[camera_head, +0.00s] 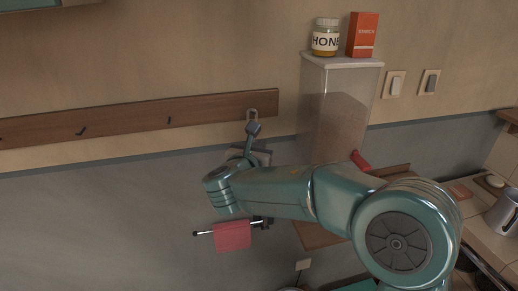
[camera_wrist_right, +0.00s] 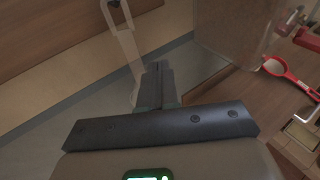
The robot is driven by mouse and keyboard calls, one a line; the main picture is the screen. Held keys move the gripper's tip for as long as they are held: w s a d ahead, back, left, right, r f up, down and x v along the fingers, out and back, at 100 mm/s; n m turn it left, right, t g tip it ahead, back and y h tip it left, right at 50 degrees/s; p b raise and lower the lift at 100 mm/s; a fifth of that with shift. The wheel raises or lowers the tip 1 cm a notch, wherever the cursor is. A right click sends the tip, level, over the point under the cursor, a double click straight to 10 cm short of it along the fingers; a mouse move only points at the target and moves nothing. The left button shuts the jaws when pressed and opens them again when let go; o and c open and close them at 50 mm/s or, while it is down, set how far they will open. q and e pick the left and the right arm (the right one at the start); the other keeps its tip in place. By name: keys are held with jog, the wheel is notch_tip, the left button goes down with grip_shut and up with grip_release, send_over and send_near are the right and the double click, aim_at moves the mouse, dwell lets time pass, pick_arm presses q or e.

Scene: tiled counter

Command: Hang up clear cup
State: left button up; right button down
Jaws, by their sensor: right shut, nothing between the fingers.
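The clear cup shows as a pale see-through handle with a hole at its top end (camera_wrist_right: 122,30) in the right wrist view. In the head view, the same pale handle loop (camera_head: 252,113) is at the lower edge of the wooden hook rail (camera_head: 225,103), near its right end. The cup's lower part is hidden by my right arm. My right gripper (camera_head: 254,128) is just below the loop. In the wrist view its fingers (camera_wrist_right: 158,75) are shut and empty, with the handle passing beside them on the left. My left gripper is not in view.
A clear bin (camera_head: 335,105) with a honey jar (camera_head: 325,38) and a red box (camera_head: 362,35) on top stands right of the rail. A red towel (camera_head: 232,235) hangs below. A red spoon (camera_wrist_right: 288,73) lies right. Bare hooks (camera_head: 82,131) are left.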

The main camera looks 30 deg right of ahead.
jog(key=shift+w+d+p, duration=0.25)
jog(key=shift+w+p, duration=0.15)
jog(key=shift+w, duration=0.5)
jog(key=shift+w+d+p, duration=0.2)
jog(key=shift+w+p, duration=0.25)
jog(key=shift+w, duration=0.45)
jog(key=shift+w+d+p, duration=0.25)
jog(key=shift+w+p, duration=0.15)
jog(key=shift+w, duration=0.5)
